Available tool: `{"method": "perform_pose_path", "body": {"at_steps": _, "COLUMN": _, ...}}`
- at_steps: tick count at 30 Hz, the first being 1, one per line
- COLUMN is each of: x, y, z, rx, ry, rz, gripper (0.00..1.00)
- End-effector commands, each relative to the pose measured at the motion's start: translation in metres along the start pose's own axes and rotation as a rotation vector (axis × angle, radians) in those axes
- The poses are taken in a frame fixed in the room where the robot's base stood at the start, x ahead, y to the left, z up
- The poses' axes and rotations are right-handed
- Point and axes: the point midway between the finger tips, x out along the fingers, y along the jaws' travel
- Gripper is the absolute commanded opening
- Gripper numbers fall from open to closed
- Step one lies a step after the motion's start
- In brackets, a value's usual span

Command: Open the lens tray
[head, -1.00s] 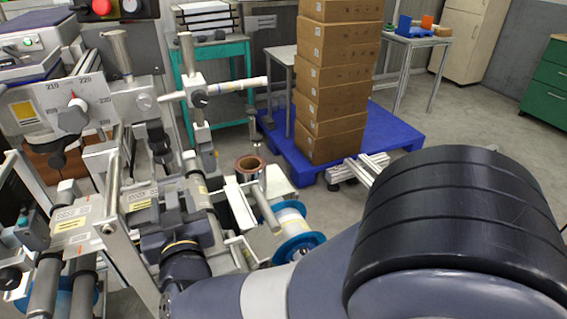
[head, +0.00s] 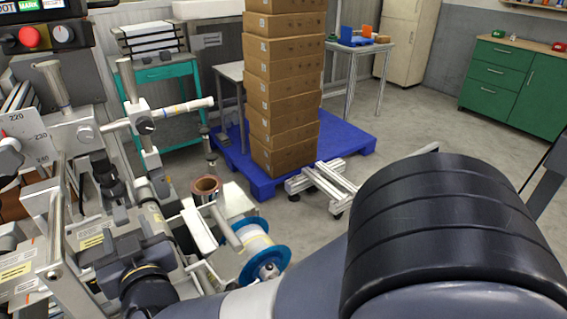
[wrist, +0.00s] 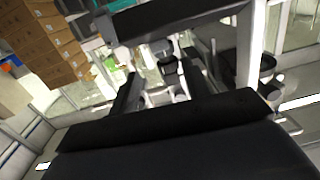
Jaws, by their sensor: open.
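I cannot clearly pick out a lens tray in either view. In the head view, my arm reaches from the lower right to the left, and my gripper (head: 128,252) is at its end, among the parts of the grey machine (head: 85,132). In the wrist view, my gripper (wrist: 166,92) shows as two dark fingers standing apart. It is open, and I see nothing held between them. Machine bars and dark fittings lie beyond the fingers. My arm and the dark gripper body hide part of the machine.
A blue-flanged reel (head: 265,255) sits right of my gripper, with a copper-coloured ring (head: 206,186) behind it. Stacked cartons (head: 284,100) stand on a blue pallet (head: 345,135). A teal stand (head: 170,75) is at the back. Green cabinets (head: 515,85) stand right; open floor lies before them.

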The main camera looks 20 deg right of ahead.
Motion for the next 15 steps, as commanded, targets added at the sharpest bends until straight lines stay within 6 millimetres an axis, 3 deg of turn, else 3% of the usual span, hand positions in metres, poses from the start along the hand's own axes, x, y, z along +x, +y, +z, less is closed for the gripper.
{"method": "perform_pose_path", "body": {"at_steps": 3, "x": 0.003, "y": 0.009, "z": -0.021, "rx": 0.012, "ry": -0.03, "rz": -0.028, "gripper": 0.45}}
{"method": "perform_pose_path", "body": {"at_steps": 15, "x": 0.0, "y": 0.039, "z": -0.063, "rx": 0.028, "ry": -0.167, "rz": -0.125, "gripper": 0.45}}
